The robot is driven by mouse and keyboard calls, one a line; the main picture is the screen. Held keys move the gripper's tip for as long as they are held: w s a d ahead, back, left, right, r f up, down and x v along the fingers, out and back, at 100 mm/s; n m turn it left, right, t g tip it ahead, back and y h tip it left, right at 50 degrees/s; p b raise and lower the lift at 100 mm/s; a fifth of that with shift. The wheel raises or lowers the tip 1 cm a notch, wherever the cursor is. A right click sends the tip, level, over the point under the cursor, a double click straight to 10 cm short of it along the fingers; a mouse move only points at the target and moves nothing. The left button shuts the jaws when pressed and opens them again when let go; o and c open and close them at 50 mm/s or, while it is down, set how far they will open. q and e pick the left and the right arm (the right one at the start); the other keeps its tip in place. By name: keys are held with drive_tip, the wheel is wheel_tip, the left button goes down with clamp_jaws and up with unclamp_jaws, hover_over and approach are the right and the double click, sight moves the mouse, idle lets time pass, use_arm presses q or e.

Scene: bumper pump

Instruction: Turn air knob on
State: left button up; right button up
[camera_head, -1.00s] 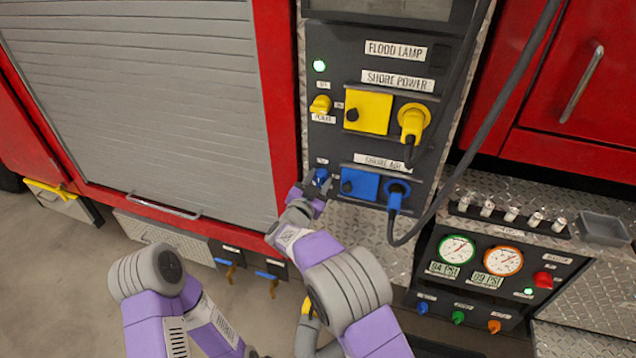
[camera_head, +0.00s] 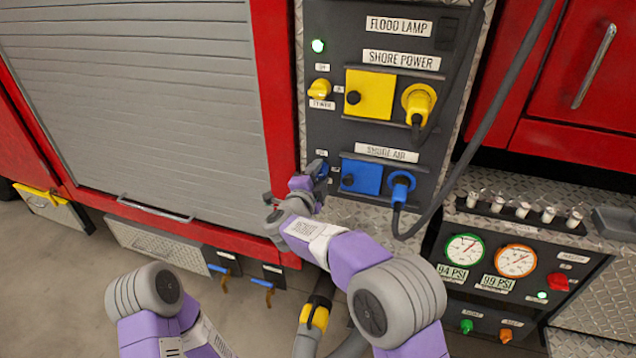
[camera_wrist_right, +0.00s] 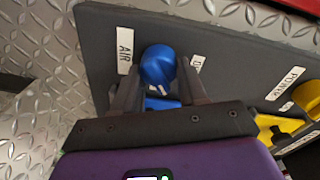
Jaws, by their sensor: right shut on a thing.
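The blue air knob (camera_wrist_right: 158,68) sits on the dark panel between an "AIR" label (camera_wrist_right: 125,50) and a second, partly hidden label. My right gripper (camera_wrist_right: 160,92) has one finger on each side of the knob and is shut on it. In the head view my right gripper (camera_head: 318,172) is at the panel's lower left, beside the blue shore air cover (camera_head: 361,177), and mostly hides the knob. My left arm shows at the lower left, but its gripper is out of view.
A blue plug (camera_head: 400,186) with a hanging dark cable is right of the cover. The yellow shore power cover (camera_head: 369,94), knob (camera_head: 320,90) and plug (camera_head: 418,103) are above. Gauges (camera_head: 464,250) stand at lower right. A grey roller shutter (camera_head: 140,100) fills the left.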

drive_tip(key=m+b, duration=0.1)
drive_tip(key=m, duration=0.1)
drive_tip(key=shift+f+m, duration=0.15)
drive_tip(key=shift+m, duration=0.25)
use_arm(q)
drive_tip(key=shift+f, duration=1)
use_arm(e)
drive_tip(key=shift+m+y, duration=0.3)
drive_tip(key=shift+m, duration=1.7)
drive_tip(key=o, duration=1.1)
drive_tip(key=shift+c, duration=0.2)
use_arm(q)
drive_tip(key=shift+r+p, duration=0.35)
drive_tip(key=shift+r, duration=0.2)
use_arm(e)
drive_tip(key=v, duration=0.7)
drive_tip(key=shift+s, duration=0.3)
use_arm(q)
drive_tip(key=shift+s, duration=0.1)
